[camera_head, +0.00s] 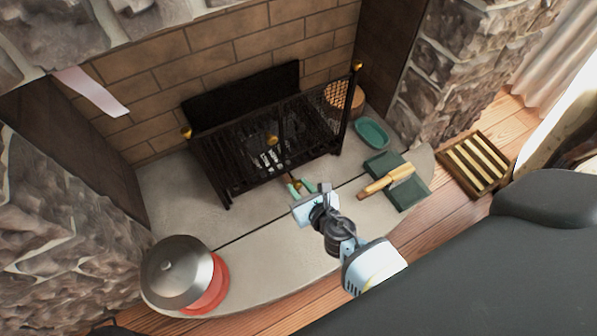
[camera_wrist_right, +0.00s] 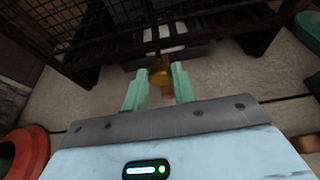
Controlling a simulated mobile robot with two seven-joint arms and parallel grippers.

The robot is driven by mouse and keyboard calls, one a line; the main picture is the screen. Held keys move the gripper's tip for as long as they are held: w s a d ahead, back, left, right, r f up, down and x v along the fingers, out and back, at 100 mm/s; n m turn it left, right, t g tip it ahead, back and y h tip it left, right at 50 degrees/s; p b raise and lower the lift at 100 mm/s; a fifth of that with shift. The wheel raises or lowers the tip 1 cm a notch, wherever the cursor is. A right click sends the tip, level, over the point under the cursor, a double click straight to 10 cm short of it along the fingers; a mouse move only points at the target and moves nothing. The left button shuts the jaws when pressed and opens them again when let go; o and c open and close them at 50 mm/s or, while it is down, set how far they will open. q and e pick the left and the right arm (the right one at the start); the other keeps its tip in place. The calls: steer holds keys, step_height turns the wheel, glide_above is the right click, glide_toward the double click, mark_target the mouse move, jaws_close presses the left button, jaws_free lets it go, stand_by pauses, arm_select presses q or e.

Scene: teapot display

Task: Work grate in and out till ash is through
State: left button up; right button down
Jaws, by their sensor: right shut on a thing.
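The black metal grate (camera_head: 232,160) stands in the fireplace, with mesh sides and brass knobs at its corners. Pale bits show through its bars, but I cannot tell whether they are ash. My right gripper (camera_head: 306,187) is low at the grate's front. The fingers partly hide the handle's shaft. My left gripper is in neither view.
A green dish (camera_head: 371,132) and a dark green mat (camera_head: 412,192) with a wooden-handled brush (camera_head: 385,182) lie right on the hearth. A silver-lidded red pot (camera_head: 176,272) stands front left. A slatted wooden tray (camera_head: 475,163) is on the floor.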

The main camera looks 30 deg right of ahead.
steer(key=c, duration=1.5)
jaws_free()
steer(key=shift+s+f, duration=0.2)
steer(key=shift+s, duration=0.05)
steer(key=o, duration=0.4)
steer(key=shift+r, duration=0.15)
steer(key=shift+c, duration=0.2)
steer(key=p+v, duration=0.2)
steer(key=v, duration=0.5)
steer(key=shift+s+r, duration=0.2)
steer(key=shift+s, duration=0.15)
steer(key=shift+c, duration=0.3)
